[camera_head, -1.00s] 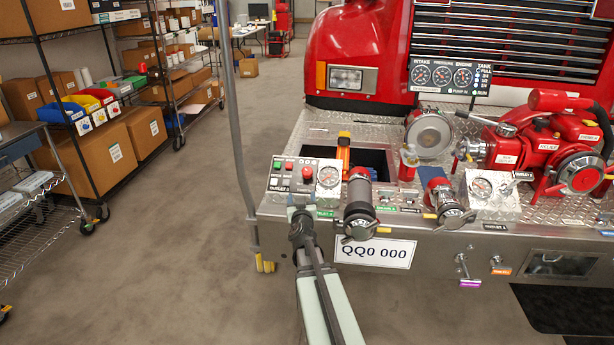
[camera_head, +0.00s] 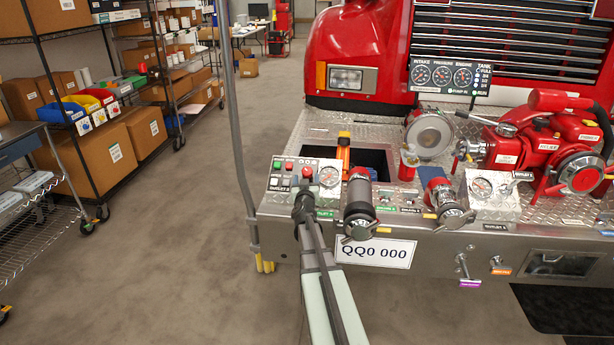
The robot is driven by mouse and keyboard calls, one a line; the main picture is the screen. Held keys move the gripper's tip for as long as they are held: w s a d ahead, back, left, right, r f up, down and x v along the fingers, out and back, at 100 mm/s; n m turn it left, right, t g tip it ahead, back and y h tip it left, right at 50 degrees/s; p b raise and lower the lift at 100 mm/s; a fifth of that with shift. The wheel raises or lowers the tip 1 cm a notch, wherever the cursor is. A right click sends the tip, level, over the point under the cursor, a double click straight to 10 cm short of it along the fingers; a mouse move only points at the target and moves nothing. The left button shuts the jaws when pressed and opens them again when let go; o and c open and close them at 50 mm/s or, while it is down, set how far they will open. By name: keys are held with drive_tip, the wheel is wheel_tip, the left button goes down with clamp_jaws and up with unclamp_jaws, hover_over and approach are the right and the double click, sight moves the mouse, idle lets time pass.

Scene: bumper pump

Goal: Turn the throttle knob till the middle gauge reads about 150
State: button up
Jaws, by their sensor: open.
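The control panel (camera_head: 268,191) stands at the left end of the bumper. It carries a red knob (camera_head: 307,173), which looks like the throttle knob; its label is too small to read. My gripper (camera_head: 304,194) is open, just in front of and below this knob; I cannot tell whether it touches it. My gripper hides part of the panel's front. The middle gauge (camera_head: 442,76), under the word PRESSURE, is on the black gauge board (camera_head: 480,95) at the back. Its needle is too small to read.
A round gauge (camera_head: 329,176) sits right of the knob. A capped hose outlet (camera_head: 359,205) stands close to the right of my gripper. An orange-handled tool (camera_head: 343,152) rises behind the panel. A grey upright pole (camera_head: 236,130) is on the left. The floor left of the bumper is clear.

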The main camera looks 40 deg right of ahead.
sight(307, 176)
drive_tip(key=shift+x, duration=2)
drive_tip(key=c, duration=1.1)
